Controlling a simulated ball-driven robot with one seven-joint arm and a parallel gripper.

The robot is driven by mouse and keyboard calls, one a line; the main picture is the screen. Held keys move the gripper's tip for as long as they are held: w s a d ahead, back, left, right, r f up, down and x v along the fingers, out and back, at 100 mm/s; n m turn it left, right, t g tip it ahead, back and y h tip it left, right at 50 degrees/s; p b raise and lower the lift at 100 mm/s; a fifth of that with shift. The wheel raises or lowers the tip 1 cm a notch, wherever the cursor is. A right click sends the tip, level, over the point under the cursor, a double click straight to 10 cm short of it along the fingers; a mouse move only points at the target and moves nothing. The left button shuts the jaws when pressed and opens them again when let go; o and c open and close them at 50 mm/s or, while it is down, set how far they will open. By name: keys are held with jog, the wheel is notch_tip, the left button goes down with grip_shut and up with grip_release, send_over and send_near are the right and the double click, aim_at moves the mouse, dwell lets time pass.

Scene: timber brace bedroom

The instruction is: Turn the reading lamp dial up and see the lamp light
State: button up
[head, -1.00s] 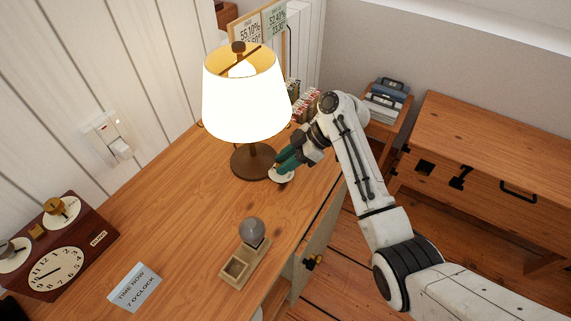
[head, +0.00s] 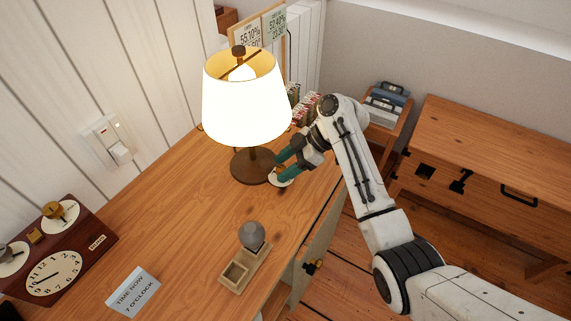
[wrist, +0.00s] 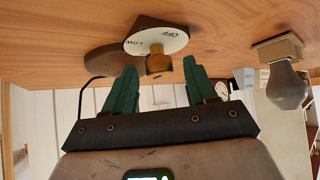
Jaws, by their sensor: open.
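The reading lamp (head: 245,105) stands at the back of the desk, its cream shade glowing. Its dark round base (head: 250,167) is beside the dial. The dial is a white plate (head: 280,182) with a brass knob. In the wrist view the plate (wrist: 178,42) shows OFF and LOW, and the brass knob (wrist: 158,63) sticks out from it. My gripper (head: 281,166) is at the dial. In the wrist view its green fingers (wrist: 160,72) are open, one on each side of the knob, with gaps to it. The other dial markings are hidden or unreadable.
A blue time card (head: 134,293) and a wooden clock box (head: 62,262) are at the left. A switch (head: 118,152) is on the wall. The desk middle is clear.

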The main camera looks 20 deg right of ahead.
jog(key=shift+r, duration=0.1)
jog(key=v, duration=1)
jog(key=shift+d+r, duration=0.2)
jog(key=shift+d, duration=0.1)
